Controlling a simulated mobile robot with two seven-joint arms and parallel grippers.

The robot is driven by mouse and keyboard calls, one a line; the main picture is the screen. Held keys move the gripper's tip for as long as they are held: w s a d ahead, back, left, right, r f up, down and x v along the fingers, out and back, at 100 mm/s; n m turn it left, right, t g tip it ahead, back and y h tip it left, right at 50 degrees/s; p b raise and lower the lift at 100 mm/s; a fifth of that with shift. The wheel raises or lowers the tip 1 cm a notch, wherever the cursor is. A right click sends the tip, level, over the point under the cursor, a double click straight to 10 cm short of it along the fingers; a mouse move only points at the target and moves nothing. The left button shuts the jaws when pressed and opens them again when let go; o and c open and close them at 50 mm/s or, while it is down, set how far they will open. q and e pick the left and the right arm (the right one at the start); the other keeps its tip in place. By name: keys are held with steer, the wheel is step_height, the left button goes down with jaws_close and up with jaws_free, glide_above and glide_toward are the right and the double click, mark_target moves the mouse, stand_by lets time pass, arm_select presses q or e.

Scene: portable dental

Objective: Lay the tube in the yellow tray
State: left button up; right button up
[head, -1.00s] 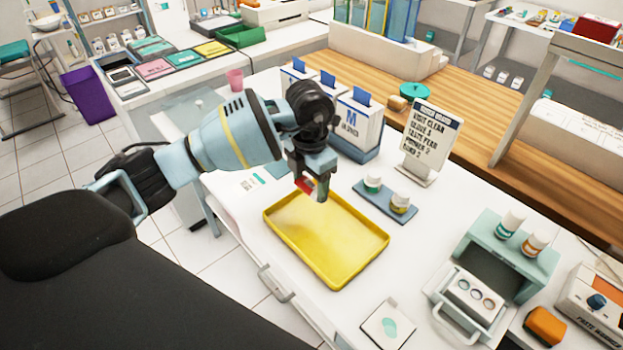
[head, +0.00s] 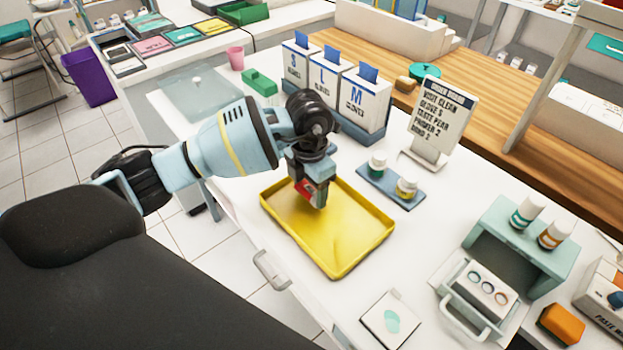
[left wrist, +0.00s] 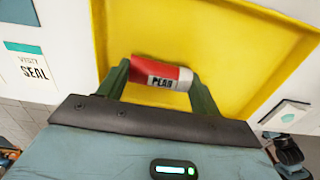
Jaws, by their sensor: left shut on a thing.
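The yellow tray (head: 345,262) lies flat on the white counter, and its rim and floor fill much of the left wrist view (left wrist: 240,32). My left gripper (head: 312,198) is over the back part of the tray. It is shut on a red and white tube (left wrist: 162,74) with a label reading "PLAR" or similar, held crosswise between the fingers. In the head view the tube (head: 306,187) is partly hidden by the fingers. I cannot tell whether the tube touches the tray floor. My right gripper is not in view.
Two small jars on a blue stand (head: 385,190) are just right of the tray's back. Behind are glove boxes (head: 345,98) and a sign (head: 440,115). A pale green stand with bottles (head: 515,245) is at right. A white square pad (head: 390,320) lies in front.

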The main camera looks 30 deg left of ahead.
arm_select(q)
steer(key=shift+f, duration=0.7)
steer(key=o, duration=1)
steer(key=shift+o, duration=0.2)
steer(key=shift+r, duration=4)
steer(key=shift+f, duration=0.1)
